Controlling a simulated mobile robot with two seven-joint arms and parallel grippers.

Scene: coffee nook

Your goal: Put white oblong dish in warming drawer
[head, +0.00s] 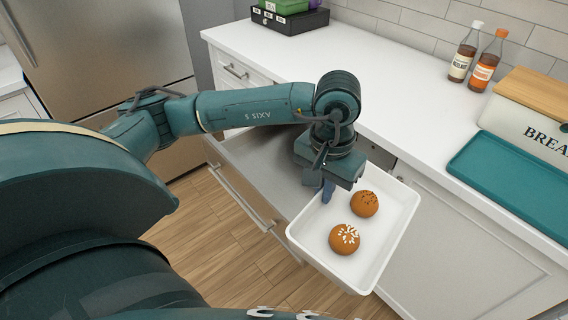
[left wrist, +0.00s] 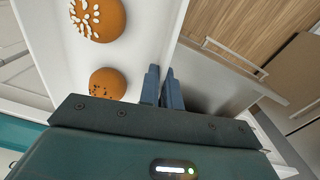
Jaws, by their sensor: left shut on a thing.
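The white oblong dish (head: 378,247) holds two brown buns, one with white flakes (head: 344,238) and one with dark specks (head: 364,203). My left gripper (head: 327,190) is shut on the dish's left long wall and holds it in the air in front of the counter. In the left wrist view the fingers (left wrist: 162,88) pinch the wall of the dish (left wrist: 150,35), with both buns inside. The warming drawer (head: 262,165) is pulled out below the counter, partly hidden by my left arm. The dish is beside and partly over its right end. My right gripper is not in view.
The white counter (head: 400,110) carries a teal tray (head: 515,180), a bread box (head: 525,115), two syrup bottles (head: 474,58) and a dark box (head: 288,20). A closed drawer (head: 235,70) is at the left. The wood floor (head: 205,240) is clear.

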